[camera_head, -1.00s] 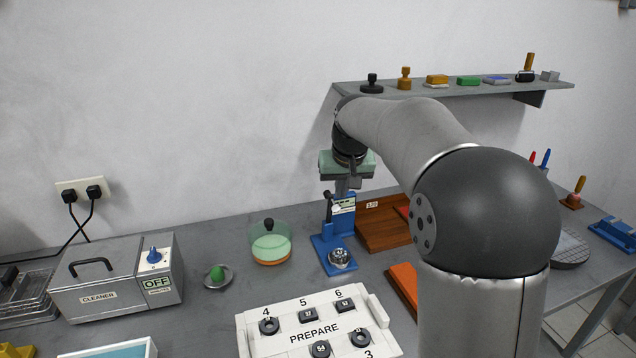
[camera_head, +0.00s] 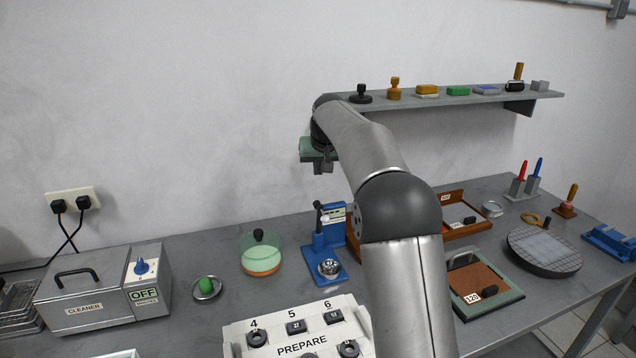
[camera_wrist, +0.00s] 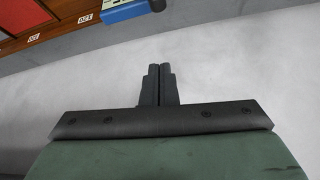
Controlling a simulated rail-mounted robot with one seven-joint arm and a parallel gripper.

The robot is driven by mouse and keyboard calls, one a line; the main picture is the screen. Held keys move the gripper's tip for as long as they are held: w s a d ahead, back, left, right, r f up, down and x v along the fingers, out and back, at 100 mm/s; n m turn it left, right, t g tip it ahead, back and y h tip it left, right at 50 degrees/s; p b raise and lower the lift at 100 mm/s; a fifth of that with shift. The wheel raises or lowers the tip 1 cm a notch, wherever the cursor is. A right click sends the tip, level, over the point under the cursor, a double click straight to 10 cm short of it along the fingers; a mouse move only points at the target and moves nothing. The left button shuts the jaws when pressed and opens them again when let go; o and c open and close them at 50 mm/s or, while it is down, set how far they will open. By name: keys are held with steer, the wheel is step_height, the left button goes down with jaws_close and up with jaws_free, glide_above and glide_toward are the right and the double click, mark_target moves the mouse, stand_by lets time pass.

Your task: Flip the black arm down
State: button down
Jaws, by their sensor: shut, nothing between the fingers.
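The black arm (camera_head: 318,216) is a short lever with a round knob, standing roughly upright on the left side of a blue device (camera_head: 325,249). The device has a white label panel at its top and a round metal piece on its base. My gripper (camera_head: 323,170) is shut and empty, above the device and apart from the black arm. In the wrist view the closed fingers (camera_wrist: 158,70) point at bare grey-white surface. Part of the blue device (camera_wrist: 128,10) shows at the top edge there, with a dark piece beside it.
A white PREPARE tray (camera_head: 240,340) lies in front. Wooden trays (camera_head: 468,222) stand to the right, partly behind my arm. A wall shelf (camera_head: 430,101) is at the upper right.

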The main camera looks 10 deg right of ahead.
steer(key=p+x, duration=0.2)
steer(key=x, duration=0.7)
steer(key=s, duration=0.2)
steer(key=s+f, duration=0.1)
steer(key=shift+s+a, duration=0.1)
steer(key=shift+s, duration=0.25)
steer(key=shift+s+f+b, duration=0.1)
steer(key=shift+f+b, duration=0.05)
steer(key=shift+b, duration=0.4)
